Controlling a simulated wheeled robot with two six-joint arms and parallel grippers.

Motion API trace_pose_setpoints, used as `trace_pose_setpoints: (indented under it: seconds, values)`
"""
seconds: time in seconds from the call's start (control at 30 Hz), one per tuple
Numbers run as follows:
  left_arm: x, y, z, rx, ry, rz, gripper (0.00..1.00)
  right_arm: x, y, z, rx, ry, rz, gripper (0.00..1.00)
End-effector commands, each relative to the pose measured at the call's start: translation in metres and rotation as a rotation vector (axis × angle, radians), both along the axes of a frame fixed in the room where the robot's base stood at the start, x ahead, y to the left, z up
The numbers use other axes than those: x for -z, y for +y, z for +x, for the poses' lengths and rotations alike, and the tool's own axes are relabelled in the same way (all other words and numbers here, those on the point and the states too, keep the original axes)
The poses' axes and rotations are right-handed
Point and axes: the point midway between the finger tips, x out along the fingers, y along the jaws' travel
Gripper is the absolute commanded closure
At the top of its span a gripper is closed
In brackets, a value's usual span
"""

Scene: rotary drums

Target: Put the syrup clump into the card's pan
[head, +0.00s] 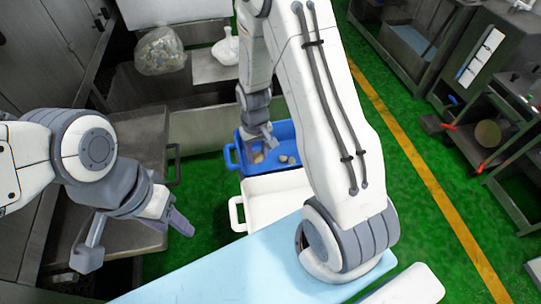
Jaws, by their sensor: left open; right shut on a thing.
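My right gripper (264,143) reaches down into a blue pan (288,131) and is shut on a small clump, mostly hidden by the fingers. A brownish lump (258,157) shows at its fingertips. A few more pale brown lumps (286,160) lie in the blue pan to the right. A white pan (287,185) stands just in front of the blue one, and the part I see is empty. No card can be made out. My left gripper (136,243) is open and empty, well left of the pans.
A light blue surface (235,275) lies in front. Machines with red handles (484,168) stand at right. Green floor is open beside the yellow line.

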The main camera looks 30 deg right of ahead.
Motion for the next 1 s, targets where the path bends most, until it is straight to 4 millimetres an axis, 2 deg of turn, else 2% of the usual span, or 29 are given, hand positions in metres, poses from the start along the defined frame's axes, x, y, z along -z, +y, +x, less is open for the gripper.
trace_pose_setpoints:
  seconds: [0.03,0.2,0.4,0.5,0.6,0.73,0.87,1.0]
  values:
    - [0.021,0.0,0.0,0.0,0.001,0.001,0.5,0.02,-0.009,0.01,0.014,-0.003,0.0,1.0]
    - [0.076,0.0,-0.001,0.001,0.001,0.001,0.5,0.067,-0.049,0.053,0.062,-0.005,-0.001,1.0]
    - [0.139,0.0,-0.001,0.001,0.001,0.001,0.5,0.112,-0.116,0.094,0.125,-0.004,-0.001,1.0]
    - [0.166,0.0,-0.001,0.001,0.001,0.001,0.5,0.128,-0.151,0.105,0.155,-0.003,-0.001,1.0]
    - [0.185,0.0,-0.001,0.002,0.001,0.001,0.5,0.139,-0.18,0.112,0.179,-0.002,-0.001,1.0]
    - [0.2,0.0,-0.001,0.002,0.001,0.001,0.5,0.144,-0.206,0.115,0.2,-0.002,-0.001,1.0]
    - [0.205,0.0,0.0,0.002,0.001,0.001,0.5,0.149,-0.218,0.115,0.21,0.002,0.001,1.0]
    - [0.202,0.0,0.0,0.002,0.0,0.0,0.5,0.17,-0.22,0.114,0.212,0.006,0.002,1.0]
